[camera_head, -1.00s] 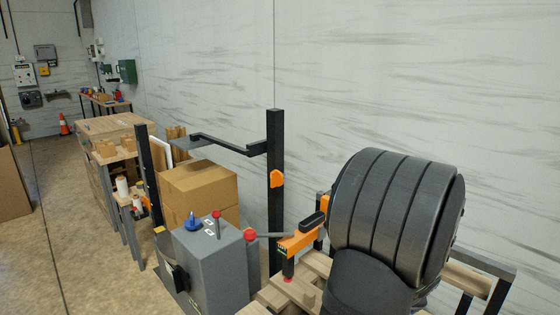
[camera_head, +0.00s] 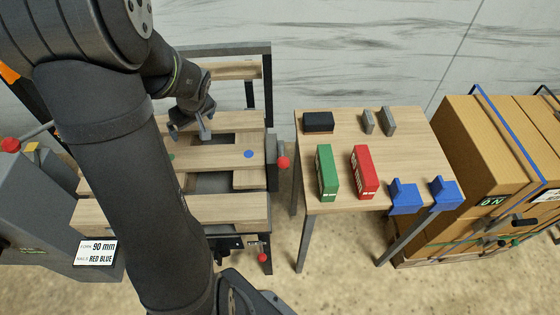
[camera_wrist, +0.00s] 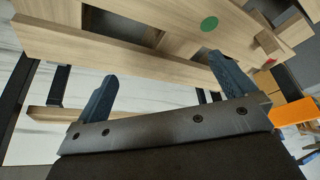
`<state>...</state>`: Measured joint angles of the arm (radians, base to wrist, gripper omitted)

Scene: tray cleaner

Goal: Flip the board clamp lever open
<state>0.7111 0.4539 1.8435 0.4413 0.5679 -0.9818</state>
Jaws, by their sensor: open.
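My gripper (camera_head: 190,128) is open above the wooden slatted boards (camera_head: 235,208) on the machine. In the wrist view its two dark blue fingers (camera_wrist: 162,78) are apart with nothing between them, near the edge of a board (camera_wrist: 110,50). A red-knobbed lever (camera_head: 283,162) sits at the right side of the boards, on a grey bracket. Another red knob (camera_head: 262,257) is lower, under the boards' front right, and a third red knob (camera_head: 11,145) is at the far left. Which of these is the clamp lever I cannot tell. My arm hides much of the boards' left part.
A wooden table (camera_head: 400,150) stands right of the boards, holding a green box (camera_head: 326,172), a red box (camera_head: 364,172), a black block (camera_head: 318,122), grey blocks and blue brackets (camera_head: 404,197). Strapped cartons (camera_head: 490,150) stand farther right.

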